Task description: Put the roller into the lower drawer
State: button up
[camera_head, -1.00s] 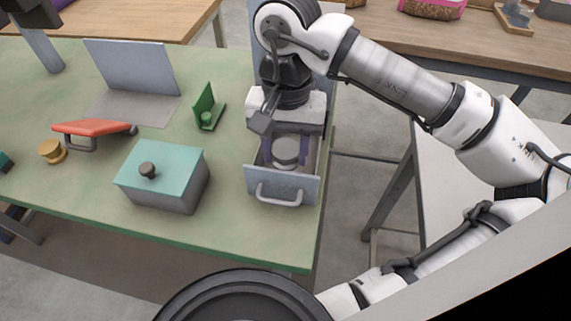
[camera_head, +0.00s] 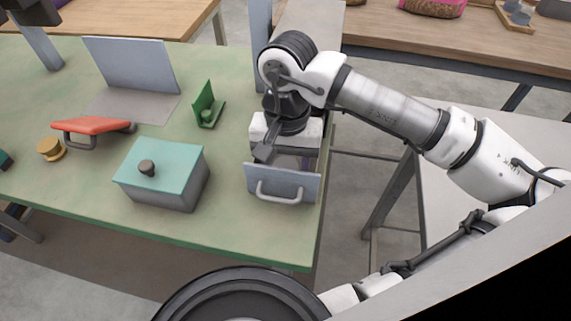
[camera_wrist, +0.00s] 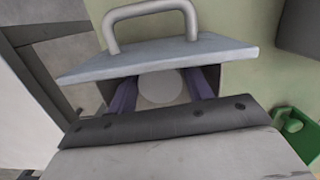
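The open drawer (camera_head: 262,181) with a grey front and bar handle sticks out at the table's right edge; the wrist view also shows its front (camera_wrist: 155,57). My gripper (camera_wrist: 163,84) points down into it, just behind the front panel. In the wrist view its two purple fingers stand on either side of the roller (camera_wrist: 162,92), a pale grey round piece, and appear to touch it. In the head view the drawer front and my wrist hide the roller and fingertips. I cannot tell whether the roller touches the drawer floor.
A grey box with a teal lid (camera_head: 170,165) and dark knob stands left of the drawer. The green table (camera_head: 235,215) is clear in front.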

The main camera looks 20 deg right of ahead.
aim_at(286, 161)
jog(key=shift+o, duration=1.4)
jog(key=shift+r, duration=0.1)
jog(key=shift+r+p, duration=0.25)
jog(key=shift+p, duration=0.1)
notch_tip(286, 161, up, 12)
jog(key=w+b, duration=0.1)
jog(key=shift+w+d+f, duration=0.15)
jog(key=shift+d+f, duration=0.05)
jog(key=shift+d, duration=0.15)
jog(key=shift+f, duration=0.1)
